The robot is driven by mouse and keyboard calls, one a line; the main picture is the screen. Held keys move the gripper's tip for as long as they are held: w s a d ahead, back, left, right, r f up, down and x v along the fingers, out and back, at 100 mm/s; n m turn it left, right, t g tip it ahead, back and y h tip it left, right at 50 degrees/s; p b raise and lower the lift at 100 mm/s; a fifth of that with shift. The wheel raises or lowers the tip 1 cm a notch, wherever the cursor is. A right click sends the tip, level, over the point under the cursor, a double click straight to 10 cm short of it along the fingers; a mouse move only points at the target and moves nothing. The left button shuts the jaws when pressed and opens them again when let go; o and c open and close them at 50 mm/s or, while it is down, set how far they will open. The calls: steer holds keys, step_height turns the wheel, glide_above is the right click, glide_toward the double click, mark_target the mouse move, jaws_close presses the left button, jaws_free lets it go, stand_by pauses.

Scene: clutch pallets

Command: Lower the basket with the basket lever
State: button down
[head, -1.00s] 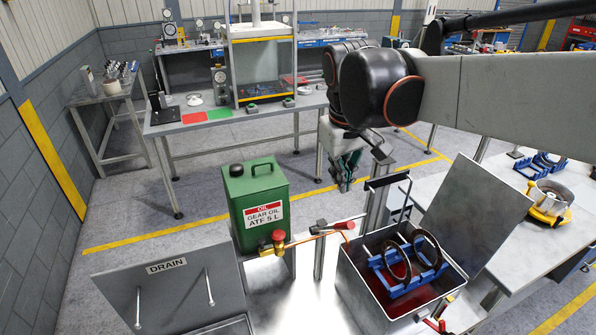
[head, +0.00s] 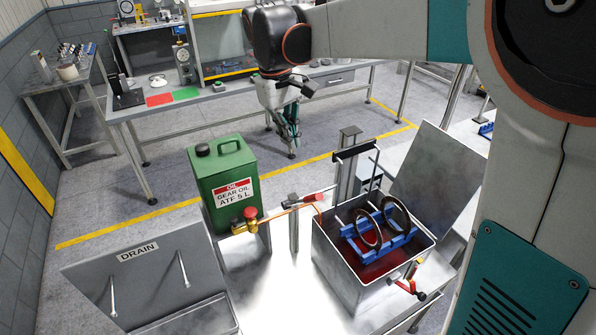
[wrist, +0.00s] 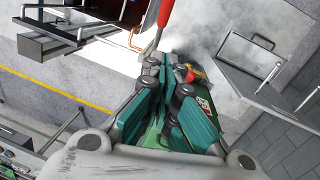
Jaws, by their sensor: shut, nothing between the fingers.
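The blue basket (head: 384,238) holds dark rings inside an open grey tank (head: 330,262), above or in red liquid; its exact height is hard to tell. A dark hanger and a grey column (head: 347,175) stand behind it. A red-handled lever (head: 312,197) sits on a post left of the tank, and a second red-handled lever (head: 406,286) is at the tank's front right corner. I cannot tell which is the basket lever. My gripper (head: 289,140) points down, shut and empty, behind the post. In the wrist view, a red handle (wrist: 165,13) lies just past my gripper (wrist: 168,65).
A green oil can (head: 223,180) and a brass valve with a red knob (head: 247,219) are left of the post. The tank's raised lid (head: 438,185) is at right.

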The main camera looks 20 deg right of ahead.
step_height(320, 180, down, 13)
steer(key=s+d, duration=0.2)
steer(key=shift+s+d+r, duration=0.2)
steer(key=shift+s+d, duration=0.2)
steer(key=shift+s, duration=0.1)
